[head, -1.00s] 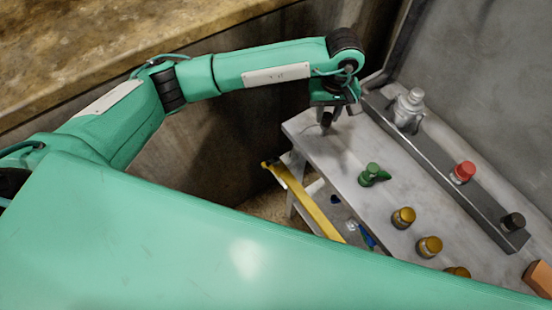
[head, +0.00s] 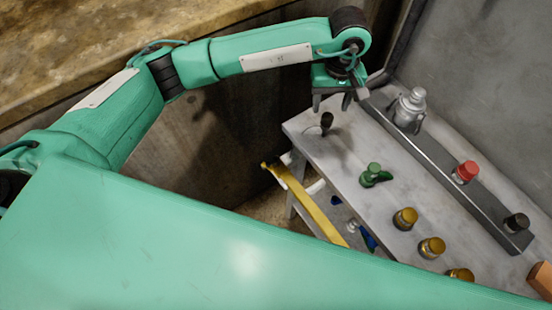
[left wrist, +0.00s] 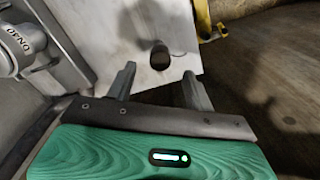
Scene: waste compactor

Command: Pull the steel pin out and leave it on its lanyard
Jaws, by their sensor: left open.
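A dark, round-headed post (head: 326,120), which I take for the steel pin's head, stands upright near the far left corner of the pale bench top (head: 345,150). It also shows in the left wrist view (left wrist: 160,56), with a thin dark line beside it that may be the lanyard. My left gripper (head: 332,104) is open and empty, just above and behind the post. In the left wrist view, the post shows beyond and between the two spread fingertips (left wrist: 159,74). Whether the post is seated in a hole cannot be told. My right gripper is not in view.
A green knob (head: 374,175) and several yellow-brown knobs (head: 405,218) stand along the bench.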

